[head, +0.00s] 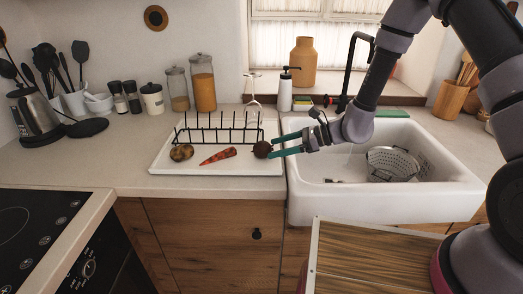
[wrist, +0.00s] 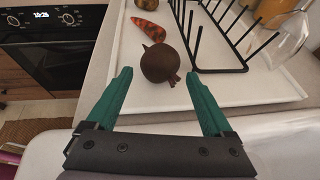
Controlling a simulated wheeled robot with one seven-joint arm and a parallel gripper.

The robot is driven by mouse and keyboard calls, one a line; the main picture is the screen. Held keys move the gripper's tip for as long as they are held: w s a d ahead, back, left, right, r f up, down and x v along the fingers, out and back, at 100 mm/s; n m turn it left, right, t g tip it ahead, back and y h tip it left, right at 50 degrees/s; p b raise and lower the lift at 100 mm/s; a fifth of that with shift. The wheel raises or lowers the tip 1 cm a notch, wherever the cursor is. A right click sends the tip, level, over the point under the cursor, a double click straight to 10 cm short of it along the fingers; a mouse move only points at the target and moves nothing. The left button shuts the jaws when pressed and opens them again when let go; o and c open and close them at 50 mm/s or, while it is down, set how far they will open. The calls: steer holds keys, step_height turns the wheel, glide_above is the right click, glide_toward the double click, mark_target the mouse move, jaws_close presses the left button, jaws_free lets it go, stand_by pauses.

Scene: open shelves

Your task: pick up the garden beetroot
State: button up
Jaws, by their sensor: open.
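The garden beetroot (head: 262,149) is a dark, round root at the right end of the white tray, beside the black rack. My gripper (head: 276,145) has green fingers and reaches in from the right, over the sink's left edge. In the wrist view my gripper (wrist: 156,75) is open and empty, its fingers spread wider than the beetroot. I cannot tell whether either finger touches it.
A carrot-like root (head: 218,156) and a brown potato-like item (head: 181,152) lie left on the tray (head: 165,167). The black wire rack (head: 219,131) stands behind them. A clear glass (head: 253,88) is behind the rack. The white sink (head: 330,200) holds a metal colander (head: 392,164).

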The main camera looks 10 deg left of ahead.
mark_target(262, 150)
steer(key=shift+x, duration=2.75)
steer(key=shift+r, duration=0.2)
steer(key=c, duration=1.2)
